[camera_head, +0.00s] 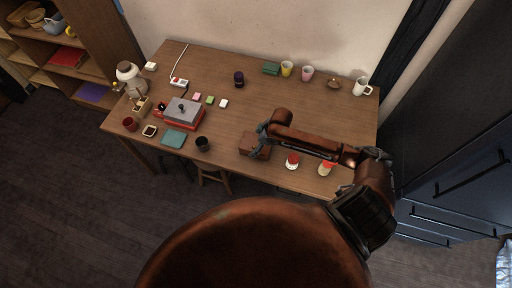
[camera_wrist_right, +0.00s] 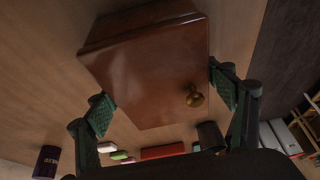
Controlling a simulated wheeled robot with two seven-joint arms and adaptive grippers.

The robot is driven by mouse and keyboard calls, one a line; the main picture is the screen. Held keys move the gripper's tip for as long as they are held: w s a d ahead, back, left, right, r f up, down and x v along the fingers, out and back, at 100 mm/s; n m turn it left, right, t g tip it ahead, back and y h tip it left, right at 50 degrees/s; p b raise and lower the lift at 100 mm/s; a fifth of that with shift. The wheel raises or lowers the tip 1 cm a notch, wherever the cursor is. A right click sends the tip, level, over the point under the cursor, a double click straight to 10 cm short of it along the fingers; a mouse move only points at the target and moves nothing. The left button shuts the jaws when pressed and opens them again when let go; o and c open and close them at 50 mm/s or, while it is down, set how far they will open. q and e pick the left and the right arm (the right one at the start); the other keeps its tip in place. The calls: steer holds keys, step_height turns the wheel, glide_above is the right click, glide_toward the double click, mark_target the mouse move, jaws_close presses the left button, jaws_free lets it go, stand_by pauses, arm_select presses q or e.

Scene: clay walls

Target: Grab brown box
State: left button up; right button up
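The brown box (camera_head: 252,151) sits on the wooden table near its front edge, right of the middle. In the right wrist view the box (camera_wrist_right: 150,75) is large, a glossy red-brown block with a small brass knob on one face. My right gripper (camera_head: 262,140) is at the box and hides part of it. In the wrist view its two fingers (camera_wrist_right: 162,92) are wide apart, one on each side of the box, close to its sides; I see no clear grip. My left gripper is not in view.
On the wooden table (camera_head: 300,110), a black cup (camera_head: 203,144) stands left of the box. A red-lidded jar (camera_head: 292,161) and another jar (camera_head: 325,168) stand right of it, below my arm. A red-and-grey device (camera_head: 184,113) is further left. Dark cabinets (camera_head: 455,150) border the right side.

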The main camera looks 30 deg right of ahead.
steer(key=c, duration=1)
steer(key=shift+o, duration=0.2)
